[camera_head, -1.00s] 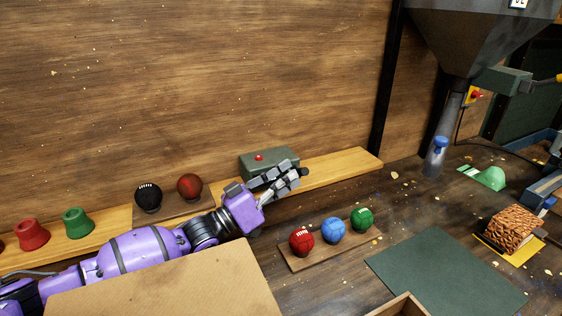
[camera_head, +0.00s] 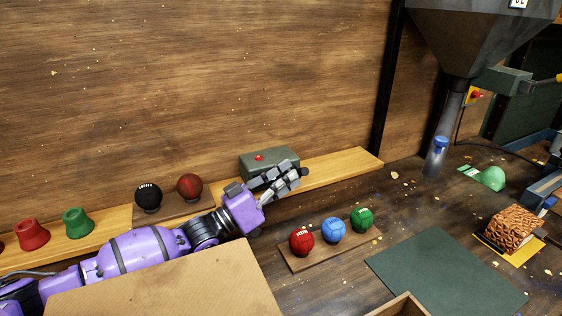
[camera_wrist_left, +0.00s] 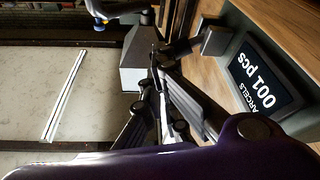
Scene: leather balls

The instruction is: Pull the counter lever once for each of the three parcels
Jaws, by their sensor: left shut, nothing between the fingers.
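The counter (camera_head: 268,163) is a grey-green box with a red button on top, on the wooden shelf against the back wall. In the left wrist view its display (camera_wrist_left: 264,80) reads "PARCELS 001 pcs". My left gripper (camera_head: 300,175) is shut and empty, close in front of the counter's right end; its fingers also show in the left wrist view (camera_wrist_left: 158,65). A dark block on a thin arm (camera_wrist_left: 215,37) beside the display may be the lever; I cannot tell whether the fingers touch it. No thing is clearly recognisable as a parcel. My right gripper is out of view.
A board (camera_head: 292,264) with red, blue and green balls lies in front of my left gripper. A brown patterned block (camera_head: 512,230) sits on a yellow mat at right. A dark green mat (camera_head: 440,270) is bare. A hopper (camera_head: 470,35) hangs at upper right.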

